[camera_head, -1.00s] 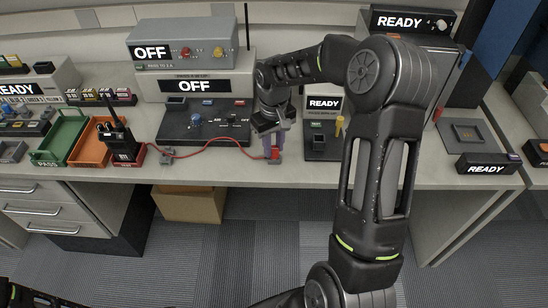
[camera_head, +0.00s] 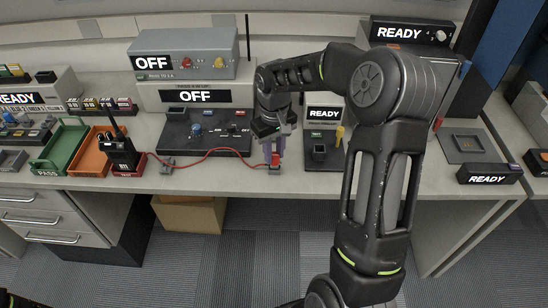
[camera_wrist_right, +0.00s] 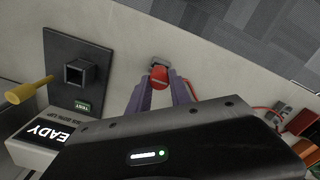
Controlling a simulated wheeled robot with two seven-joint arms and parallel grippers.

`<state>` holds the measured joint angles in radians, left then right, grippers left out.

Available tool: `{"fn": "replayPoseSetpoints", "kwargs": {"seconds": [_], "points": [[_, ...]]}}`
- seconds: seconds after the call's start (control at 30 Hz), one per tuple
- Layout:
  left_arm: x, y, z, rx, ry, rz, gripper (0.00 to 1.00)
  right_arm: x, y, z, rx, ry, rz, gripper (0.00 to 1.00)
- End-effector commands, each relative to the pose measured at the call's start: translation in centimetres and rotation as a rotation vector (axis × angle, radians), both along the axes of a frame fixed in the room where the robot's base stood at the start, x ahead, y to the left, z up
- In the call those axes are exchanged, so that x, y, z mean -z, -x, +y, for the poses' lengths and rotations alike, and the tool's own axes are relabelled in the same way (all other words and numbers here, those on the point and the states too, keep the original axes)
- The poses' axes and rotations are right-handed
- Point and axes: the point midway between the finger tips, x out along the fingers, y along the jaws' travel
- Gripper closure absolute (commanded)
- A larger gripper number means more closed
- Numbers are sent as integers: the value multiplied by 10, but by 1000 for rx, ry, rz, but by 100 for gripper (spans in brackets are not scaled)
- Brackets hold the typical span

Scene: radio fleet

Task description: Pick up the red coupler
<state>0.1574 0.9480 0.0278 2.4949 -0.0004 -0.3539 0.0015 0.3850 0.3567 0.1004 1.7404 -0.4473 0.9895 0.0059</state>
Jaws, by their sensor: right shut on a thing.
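The red coupler (camera_head: 275,160) is at the front edge of the bench, at the end of a red cable. My right gripper (camera_head: 275,153) points down over it, shut on it with one purple-grey finger on each side. In the right wrist view the red coupler (camera_wrist_right: 159,77) shows between the two fingers (camera_wrist_right: 159,88). It is still at a small grey holder (camera_wrist_right: 159,61) on the bench; whether it is clear of the holder I cannot tell. My left gripper is out of view.
Orange (camera_head: 90,160) and green (camera_head: 62,148) trays stand further left. A black READY fixture with a square socket (camera_head: 319,152) and yellow handle (camera_head: 339,135) stands right of the gripper.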

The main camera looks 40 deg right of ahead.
Motion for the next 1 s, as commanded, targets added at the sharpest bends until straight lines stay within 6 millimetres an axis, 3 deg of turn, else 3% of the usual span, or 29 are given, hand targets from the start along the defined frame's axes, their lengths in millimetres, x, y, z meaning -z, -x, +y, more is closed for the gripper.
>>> {"fn": "replayPoseSetpoints", "kwargs": {"seconds": [0.3,0.43,1.0], "points": [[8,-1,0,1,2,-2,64,-60,-1,0,-1,1,-6,100],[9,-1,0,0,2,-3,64,-77,-1,0,-1,0,-3,100],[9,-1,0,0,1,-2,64,-84,0,0,-1,0,-1,100]]}}
